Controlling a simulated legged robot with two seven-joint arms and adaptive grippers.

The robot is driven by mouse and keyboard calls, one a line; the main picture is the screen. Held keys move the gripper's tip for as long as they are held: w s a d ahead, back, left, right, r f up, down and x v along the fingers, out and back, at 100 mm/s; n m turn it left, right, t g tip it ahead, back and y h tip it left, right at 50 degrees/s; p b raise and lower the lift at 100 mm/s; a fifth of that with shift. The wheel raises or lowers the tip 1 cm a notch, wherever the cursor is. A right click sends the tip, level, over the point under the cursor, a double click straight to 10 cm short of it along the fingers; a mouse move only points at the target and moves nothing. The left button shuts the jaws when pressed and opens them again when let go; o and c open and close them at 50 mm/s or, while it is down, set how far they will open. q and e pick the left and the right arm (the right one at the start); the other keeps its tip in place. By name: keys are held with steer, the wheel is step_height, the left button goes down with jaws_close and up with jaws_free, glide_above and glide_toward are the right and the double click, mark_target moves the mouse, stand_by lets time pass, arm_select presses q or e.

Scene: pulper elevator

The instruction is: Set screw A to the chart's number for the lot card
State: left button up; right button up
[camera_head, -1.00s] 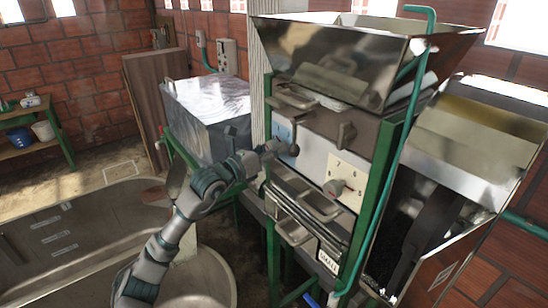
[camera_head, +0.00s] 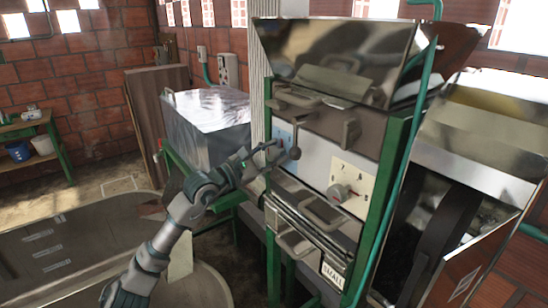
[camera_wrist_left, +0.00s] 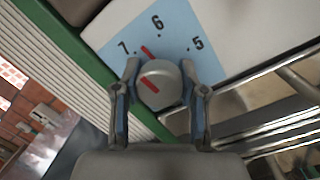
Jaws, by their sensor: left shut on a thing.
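A grey round knob (camera_wrist_left: 160,85) with a red mark sits in front of a blue scale (camera_wrist_left: 175,30) in the left wrist view. The scale reads 7, 6, 5 from left to right; a red stroke shows between 7 and 6. My left gripper (camera_wrist_left: 161,92) is shut on this knob, one finger on each side. In the head view my left gripper (camera_head: 280,152) is at the blue plate (camera_head: 284,131), and the knob is largely hidden there. A white card (camera_head: 332,275) reading "SMALL" hangs low on the machine. My right gripper is not in view.
Metal handles (camera_head: 323,214) stick out below. A green post (camera_head: 385,190) stands at right. A covered box (camera_head: 205,120) is behind my arm.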

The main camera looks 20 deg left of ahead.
arm_select(q)
steer(key=m, duration=0.3)
steer(key=shift+w+f+h, duration=0.1)
steer(key=shift+f+h, duration=0.1)
steer(key=shift+h, duration=0.1)
steer(key=shift+m+g+b, duration=0.5)
steer(key=shift+m+b, duration=0.1)
steer(key=shift+m, duration=2)
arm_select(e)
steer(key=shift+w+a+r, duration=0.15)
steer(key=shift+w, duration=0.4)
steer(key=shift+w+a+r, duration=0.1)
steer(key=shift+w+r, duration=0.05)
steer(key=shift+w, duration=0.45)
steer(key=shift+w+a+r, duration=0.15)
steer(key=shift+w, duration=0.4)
arm_select(q)
steer(key=shift+f, duration=0.1)
steer(key=shift+h, duration=0.3)
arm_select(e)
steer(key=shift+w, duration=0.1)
arm_select(q)
steer(key=o, duration=1.2)
steer(key=shift+c, duration=0.2)
steer(key=shift+a, duration=0.1)
